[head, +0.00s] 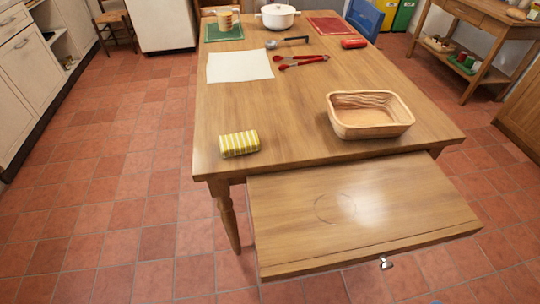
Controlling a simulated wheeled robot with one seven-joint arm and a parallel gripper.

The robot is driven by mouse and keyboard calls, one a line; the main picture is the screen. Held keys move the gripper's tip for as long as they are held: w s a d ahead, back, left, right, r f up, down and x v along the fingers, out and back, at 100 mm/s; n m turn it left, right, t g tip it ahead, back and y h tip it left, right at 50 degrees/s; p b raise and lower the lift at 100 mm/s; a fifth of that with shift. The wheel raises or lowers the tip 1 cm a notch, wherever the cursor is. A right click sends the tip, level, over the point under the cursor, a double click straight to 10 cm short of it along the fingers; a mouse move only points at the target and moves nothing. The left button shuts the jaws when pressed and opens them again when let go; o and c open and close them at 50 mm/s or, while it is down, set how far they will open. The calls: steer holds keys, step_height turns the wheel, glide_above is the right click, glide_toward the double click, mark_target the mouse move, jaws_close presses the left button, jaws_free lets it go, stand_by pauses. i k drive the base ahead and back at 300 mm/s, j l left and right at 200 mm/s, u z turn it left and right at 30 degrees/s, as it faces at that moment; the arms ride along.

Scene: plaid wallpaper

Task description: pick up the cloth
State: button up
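A small folded cloth (239,144) with yellow-green and white stripes lies near the front left corner of the wooden table (290,118). It looks like a compact, rounded block. A flat white sheet (239,66) lies farther back on the left side of the table; I cannot tell whether it is paper or fabric. My gripper is not in view, and nothing touches the striped cloth.
A wooden basket (368,114) stands right of the cloth. Red-handled tongs (300,61), a ladle (287,42), a red object (354,43) and a white pot (278,16) are farther back. A pull-out board (400,205) juts from the front. Tiled floor is clear at left.

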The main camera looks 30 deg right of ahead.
mark_target(233, 144)
steer(key=i+j+z, duration=0.1)
steer(key=i+z, duration=0.15)
steer(key=i, duration=0.25)
steer(key=i+j+z, duration=0.2)
steer(key=i, duration=0.35)
